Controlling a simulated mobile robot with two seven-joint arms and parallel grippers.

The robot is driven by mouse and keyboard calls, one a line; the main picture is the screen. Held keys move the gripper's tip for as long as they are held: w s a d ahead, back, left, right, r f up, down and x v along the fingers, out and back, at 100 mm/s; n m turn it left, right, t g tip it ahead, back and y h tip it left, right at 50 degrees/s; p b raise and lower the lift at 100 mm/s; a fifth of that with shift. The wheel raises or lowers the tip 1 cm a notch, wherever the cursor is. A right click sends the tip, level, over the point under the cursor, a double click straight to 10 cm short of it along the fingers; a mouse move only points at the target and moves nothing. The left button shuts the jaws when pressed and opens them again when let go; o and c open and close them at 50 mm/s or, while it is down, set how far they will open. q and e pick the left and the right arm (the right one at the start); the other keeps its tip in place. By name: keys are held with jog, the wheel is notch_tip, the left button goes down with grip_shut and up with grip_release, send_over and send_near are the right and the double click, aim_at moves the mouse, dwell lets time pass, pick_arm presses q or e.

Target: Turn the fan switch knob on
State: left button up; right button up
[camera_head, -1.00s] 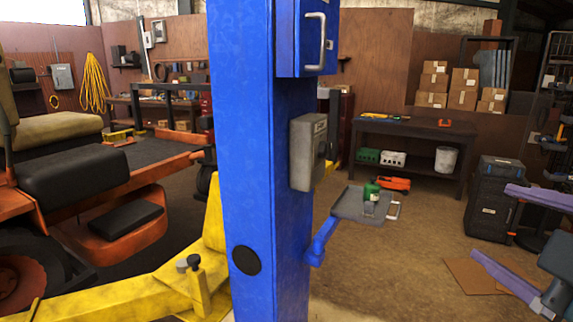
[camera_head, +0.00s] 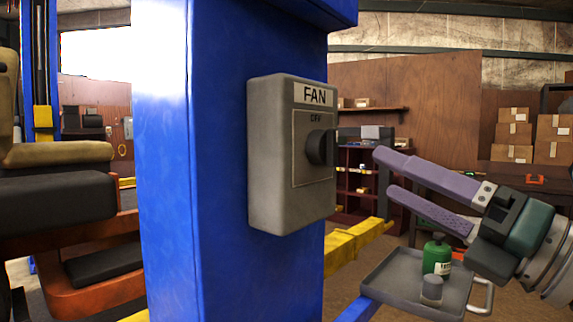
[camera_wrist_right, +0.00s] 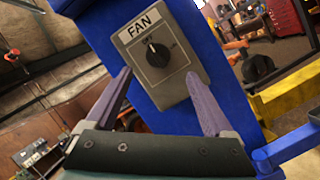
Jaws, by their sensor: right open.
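The grey fan switch box (camera_head: 265,160), labelled FAN, is fixed to the blue lift column (camera_head: 165,200). Its black knob (camera_head: 322,147) sits on the front face below the word OFF. My right gripper (camera_head: 383,172) is open and empty, to the right of the knob and apart from it, with its purple fingers pointing left toward the box. In the right wrist view the knob (camera_wrist_right: 157,54) shows between and beyond the two open fingers (camera_wrist_right: 160,90), and the box is tilted in the picture. My left gripper is not in view.
A grey tray (camera_head: 400,290) on a blue arm sits below my right gripper, holding a green canister (camera_head: 437,256) and a small grey container (camera_head: 431,291). A yellow lift arm (camera_head: 358,238) lies behind. An orange mower (camera_head: 110,270) stands at left.

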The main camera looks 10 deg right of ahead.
aim_at(336, 151)
jog(key=p+x, duration=0.2)
jog(key=x, duration=0.6)
jog(key=shift+a+r, duration=0.25)
jog(key=shift+w+a, duration=0.15)
jog(key=shift+w, duration=0.2)
jog(key=shift+c, duration=0.2)
jog(key=c, duration=1.3)
jog(key=shift+p, duration=0.3)
